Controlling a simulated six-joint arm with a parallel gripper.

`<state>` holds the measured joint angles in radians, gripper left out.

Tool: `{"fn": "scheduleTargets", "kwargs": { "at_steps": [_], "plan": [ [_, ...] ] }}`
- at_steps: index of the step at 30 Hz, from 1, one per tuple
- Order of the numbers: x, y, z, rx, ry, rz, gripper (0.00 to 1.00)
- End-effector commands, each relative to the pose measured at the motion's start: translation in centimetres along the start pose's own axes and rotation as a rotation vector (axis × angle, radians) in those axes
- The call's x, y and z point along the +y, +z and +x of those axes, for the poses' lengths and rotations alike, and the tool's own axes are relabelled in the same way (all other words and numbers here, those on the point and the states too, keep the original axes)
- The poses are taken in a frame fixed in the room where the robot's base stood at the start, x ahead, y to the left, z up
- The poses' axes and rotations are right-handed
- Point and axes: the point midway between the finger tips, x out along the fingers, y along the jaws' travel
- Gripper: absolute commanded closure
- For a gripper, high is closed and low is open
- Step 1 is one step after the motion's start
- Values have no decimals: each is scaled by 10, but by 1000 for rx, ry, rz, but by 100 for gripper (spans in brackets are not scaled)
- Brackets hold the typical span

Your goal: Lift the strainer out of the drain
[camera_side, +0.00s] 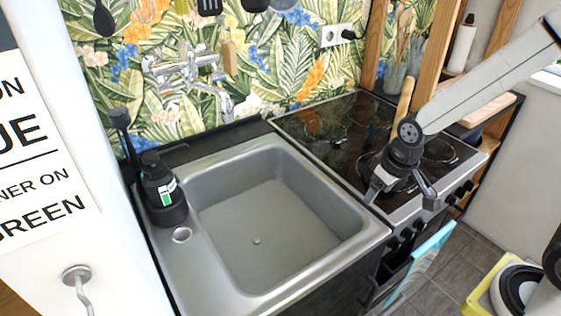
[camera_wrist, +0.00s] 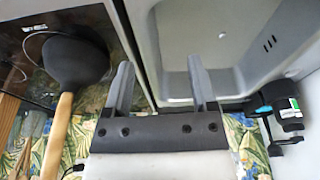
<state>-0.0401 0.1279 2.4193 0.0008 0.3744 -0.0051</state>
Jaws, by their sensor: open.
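The grey sink basin (camera_side: 285,215) lies in the middle of the side view, empty apart from a small pale knob (camera_side: 256,241) on its floor. This knob looks like the top of the strainer; the drain around it cannot be made out. My gripper (camera_side: 402,191) is open and empty, to the right of the basin over the front of the stove, higher than the knob. In the wrist view my two fingers (camera_wrist: 158,72) stand apart, with the sink's edge beyond them.
A dark bottle (camera_side: 160,185) stands on the sink's left ledge near a round metal disc (camera_side: 182,235). The tap (camera_side: 190,70) is on the back wall. The space above the basin is clear.

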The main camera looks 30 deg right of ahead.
Motion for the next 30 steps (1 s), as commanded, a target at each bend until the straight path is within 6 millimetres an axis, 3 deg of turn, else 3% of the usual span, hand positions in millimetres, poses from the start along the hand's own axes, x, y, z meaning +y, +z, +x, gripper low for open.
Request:
{"fn": "scheduleTargets", "kwargs": {
  "at_steps": [6, 15, 24, 30],
  "plan": [
    [-20, -48, 26, -20, -12, -58, 26],
    [-57, -104, 71, -43, -27, -138, 26],
    [-101, -143, 127, -65, -41, -219, 26],
    [-132, -158, 168, -81, -50, -273, 26]
  ]
}}
